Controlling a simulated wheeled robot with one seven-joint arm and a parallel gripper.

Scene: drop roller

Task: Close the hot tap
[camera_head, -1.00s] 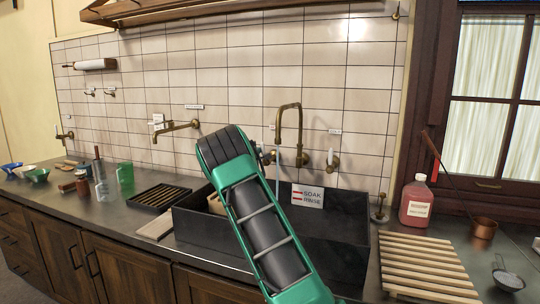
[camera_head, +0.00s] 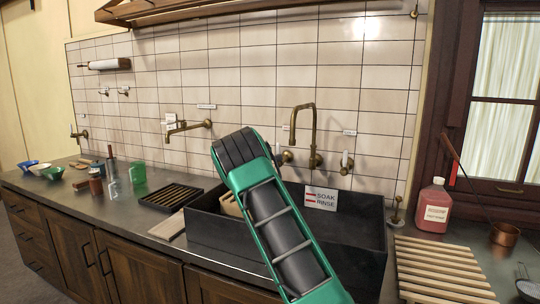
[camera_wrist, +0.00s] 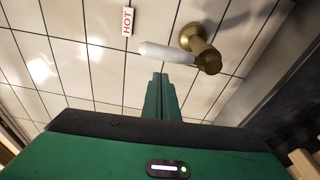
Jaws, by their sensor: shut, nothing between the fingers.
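The hot tap shows in the wrist view as a brass stem with a white lever (camera_wrist: 165,51). The lever points left from the stem, and a red HOT label (camera_wrist: 128,21) is on the tiles beyond it. My gripper (camera_wrist: 161,76) is shut and empty, its fingertips just short of the lever in the picture; I cannot tell whether they touch. In the head view my arm hides the gripper. A brass tap (camera_head: 287,157) is partly visible beside the arm, left of the tall spout (camera_head: 314,130). No water shows under that spout.
The dark sink (camera_head: 345,225) carries a SOAK RINSE sign (camera_head: 320,197). Another tap with a white lever (camera_head: 346,162) is right of the spout. A wall spout (camera_head: 187,128) is to the left. A red bottle (camera_head: 433,207) and a slatted rack (camera_head: 440,268) stand right of the sink.

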